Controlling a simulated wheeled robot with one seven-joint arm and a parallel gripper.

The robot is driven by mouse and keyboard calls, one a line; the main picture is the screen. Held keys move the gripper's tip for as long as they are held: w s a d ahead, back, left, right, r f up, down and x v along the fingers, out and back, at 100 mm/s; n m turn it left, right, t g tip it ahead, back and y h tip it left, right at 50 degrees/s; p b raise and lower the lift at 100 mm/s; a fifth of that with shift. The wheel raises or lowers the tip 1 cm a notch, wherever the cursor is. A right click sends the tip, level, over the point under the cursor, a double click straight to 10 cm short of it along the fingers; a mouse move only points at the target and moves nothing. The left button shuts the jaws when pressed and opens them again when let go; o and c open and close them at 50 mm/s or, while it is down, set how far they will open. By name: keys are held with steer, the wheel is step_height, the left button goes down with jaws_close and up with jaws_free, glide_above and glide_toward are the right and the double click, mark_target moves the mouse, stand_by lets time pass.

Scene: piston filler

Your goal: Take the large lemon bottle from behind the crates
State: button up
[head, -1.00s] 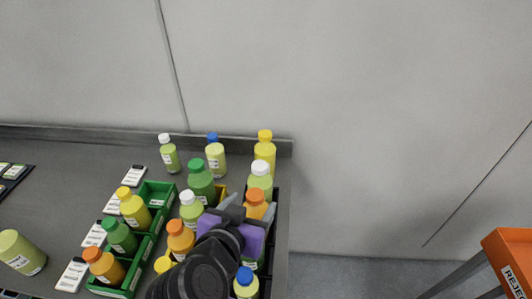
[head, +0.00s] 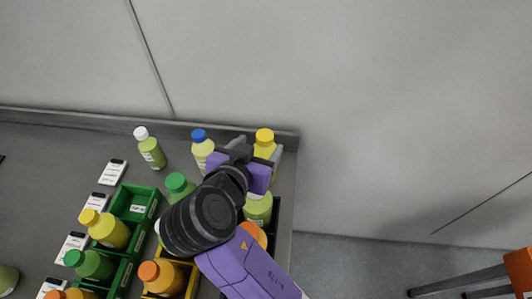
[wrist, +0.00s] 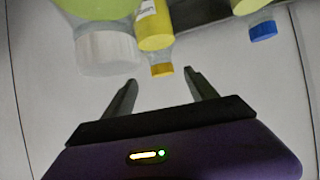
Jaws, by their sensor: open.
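The large lemon bottle (head: 264,152), yellow with a yellow cap (head: 264,135), stands upright at the back right of the table, behind the crates. My gripper (head: 257,149) is open above the crates, in front of the bottle, and its fingers partly cover the bottle in the head view. In the wrist view the picture is upside down; the yellow bottle (wrist: 154,28) shows ahead of my gripper (wrist: 162,78), a little left of the middle. Nothing is between the fingers that I can see.
A green-filled bottle with a white cap (wrist: 108,48) is close to the left finger in the wrist view. A blue-capped bottle (head: 201,147) stands left of the gripper. A green crate (head: 133,206) and a yellow crate (head: 191,279) hold bottles. A raised back edge (head: 90,117) borders the table.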

mark_target(262, 145)
steer(key=x, duration=0.2)
steer(key=p+x, duration=0.1)
steer(key=x, duration=0.1)
steer(key=f+x, duration=0.1)
steer(key=x, duration=0.2)
steer(key=shift+s+a+p, duration=0.1)
steer(key=shift+a+p, duration=0.15)
steer(key=shift+p, duration=0.1)
steer(key=c, duration=1.2)
steer(key=shift+s+f, duration=0.1)
jaws_close()
